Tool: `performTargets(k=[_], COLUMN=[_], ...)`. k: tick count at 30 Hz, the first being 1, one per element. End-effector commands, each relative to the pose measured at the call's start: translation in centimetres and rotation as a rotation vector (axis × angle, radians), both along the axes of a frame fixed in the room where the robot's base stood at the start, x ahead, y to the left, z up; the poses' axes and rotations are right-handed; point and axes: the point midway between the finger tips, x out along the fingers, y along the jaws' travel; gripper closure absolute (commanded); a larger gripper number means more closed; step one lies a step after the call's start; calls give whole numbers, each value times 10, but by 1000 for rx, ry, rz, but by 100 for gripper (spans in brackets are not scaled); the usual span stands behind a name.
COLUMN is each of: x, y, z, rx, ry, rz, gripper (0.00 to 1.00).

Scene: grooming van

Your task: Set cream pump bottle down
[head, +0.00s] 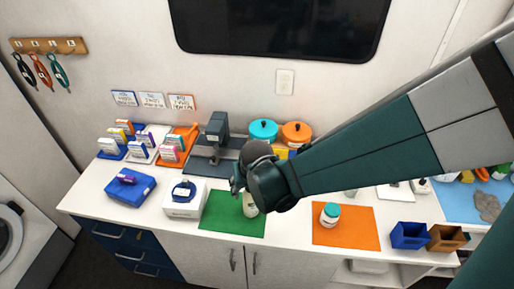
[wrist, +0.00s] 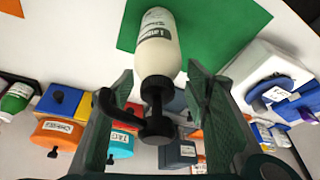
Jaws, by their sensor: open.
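The cream pump bottle (head: 250,208) has a pale cream body, a label and a black pump. In the head view it shows just below my gripper (head: 241,187), over the right part of the green mat (head: 222,227). In the wrist view the bottle (wrist: 158,45) looks upright with its base at the green mat (wrist: 220,25); whether it touches fully is hard to tell. My gripper (wrist: 160,78) is open, with one finger on each side of the black pump and visible gaps between. My arm hides part of the counter behind.
A teal-lidded jar (head: 330,214) stands on an orange mat (head: 345,236) to the right. A white box (head: 184,205) with a blue item is close left of the green mat. Teal (head: 263,130) and orange (head: 296,132) lidded pots stand behind. Blue (head: 409,236) and brown (head: 447,239) bins sit far right.

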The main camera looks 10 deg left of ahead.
Motion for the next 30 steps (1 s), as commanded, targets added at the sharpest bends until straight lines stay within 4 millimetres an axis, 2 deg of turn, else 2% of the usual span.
performTargets(k=[11, 30], x=[-5, -25], y=[-2, -11], z=[15, 68], rx=[0, 0], ry=[0, 0], rz=[0, 0], gripper=[53, 53])
